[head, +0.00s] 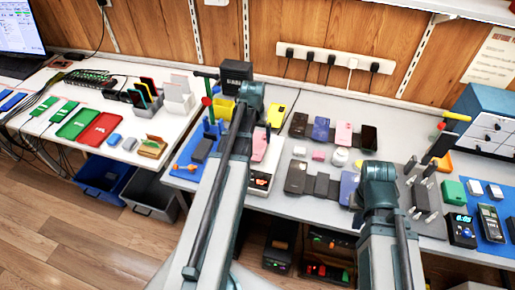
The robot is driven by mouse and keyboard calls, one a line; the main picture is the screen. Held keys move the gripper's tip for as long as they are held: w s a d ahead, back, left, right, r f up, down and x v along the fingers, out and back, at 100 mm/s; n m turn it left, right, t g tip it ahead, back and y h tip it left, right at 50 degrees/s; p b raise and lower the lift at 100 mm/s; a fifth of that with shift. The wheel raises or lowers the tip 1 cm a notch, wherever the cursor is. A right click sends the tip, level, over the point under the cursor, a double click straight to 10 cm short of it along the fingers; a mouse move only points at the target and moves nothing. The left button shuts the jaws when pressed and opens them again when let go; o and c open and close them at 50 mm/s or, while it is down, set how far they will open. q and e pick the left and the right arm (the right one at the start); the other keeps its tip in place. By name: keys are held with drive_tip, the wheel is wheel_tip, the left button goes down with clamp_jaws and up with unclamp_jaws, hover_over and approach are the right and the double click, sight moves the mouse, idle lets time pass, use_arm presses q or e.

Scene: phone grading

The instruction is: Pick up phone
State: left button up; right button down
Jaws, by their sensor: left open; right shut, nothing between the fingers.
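Several phones lie on the right-hand table. In the back row are a dark brown phone (298,125), a blue patterned phone (321,129), a pink phone (343,134) and a black phone (369,138). A dark phone (296,177) and a purple-blue phone (348,188) lie in front. A yellow phone (276,116) and another pink phone (260,146) are just right of my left arm. My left arm reaches over the blue mat and my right arm over the table's middle. Both grippers are hidden behind their arm links, so no grasp shows.
Left, a white table (75,165) holds green and red trays and upright phones in stands. Right are a dark rack (418,195), meters on a blue mat and a drawer cabinet (487,125). Bins stand under the left table. A power strip (335,58) is on the wall.

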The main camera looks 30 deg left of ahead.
sight(258, 145)
use_arm(q)
drive_tip(key=f+b, duration=0.2)
drive_tip(key=f, duration=0.1)
drive_tip(key=f+b, duration=0.1)
drive_tip(key=shift+w+f, duration=0.15)
drive_tip(key=shift+w, duration=0.25)
drive_tip(key=c, duration=1.4)
drive_tip(key=shift+r, duration=0.2)
